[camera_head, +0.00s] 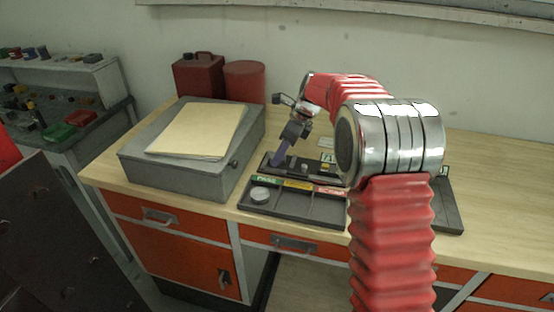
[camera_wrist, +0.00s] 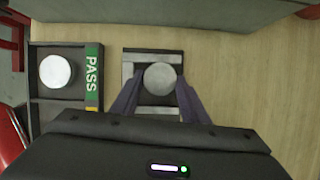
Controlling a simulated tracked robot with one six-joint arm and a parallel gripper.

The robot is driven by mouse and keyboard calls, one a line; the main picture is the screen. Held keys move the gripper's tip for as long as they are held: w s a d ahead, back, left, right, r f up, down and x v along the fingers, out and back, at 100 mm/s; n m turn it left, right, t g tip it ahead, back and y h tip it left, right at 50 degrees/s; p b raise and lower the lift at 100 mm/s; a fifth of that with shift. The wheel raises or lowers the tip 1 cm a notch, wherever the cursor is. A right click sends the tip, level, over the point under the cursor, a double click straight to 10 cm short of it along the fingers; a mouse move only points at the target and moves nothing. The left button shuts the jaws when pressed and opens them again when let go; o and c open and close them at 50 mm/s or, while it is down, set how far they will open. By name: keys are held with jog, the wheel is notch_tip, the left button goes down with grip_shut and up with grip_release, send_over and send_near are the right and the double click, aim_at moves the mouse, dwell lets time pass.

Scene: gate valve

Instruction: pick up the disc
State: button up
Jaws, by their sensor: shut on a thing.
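In the wrist view a round grey disc (camera_wrist: 160,77) sits over a dark fixture with pale plates (camera_wrist: 134,57). The two purple-grey fingers of my gripper (camera_wrist: 161,90) are closed against its left and right sides. In the head view my gripper (camera_head: 279,158) points down at the dark fixture on the bench, and the disc between its fingers is hidden. I cannot tell whether the disc is clear of the fixture. A second, paler disc (camera_wrist: 56,71) lies in the compartment beside the green PASS label (camera_wrist: 92,73); it also shows in the head view (camera_head: 260,194).
A dark sorting tray (camera_head: 309,204) with coloured labels stands at the bench's front edge. A grey box (camera_head: 158,167) with a tan folder on top (camera_head: 201,130) is to the left. Red cans (camera_head: 199,77) stand behind. The wooden bench right of the fixture (camera_wrist: 235,85) is clear.

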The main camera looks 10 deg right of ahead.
jog(key=shift+r, duration=0.1)
jog(key=shift+c, duration=0.2)
notch_tip(320, 180, up, 10)
dwell(0.4)
dwell(0.6)
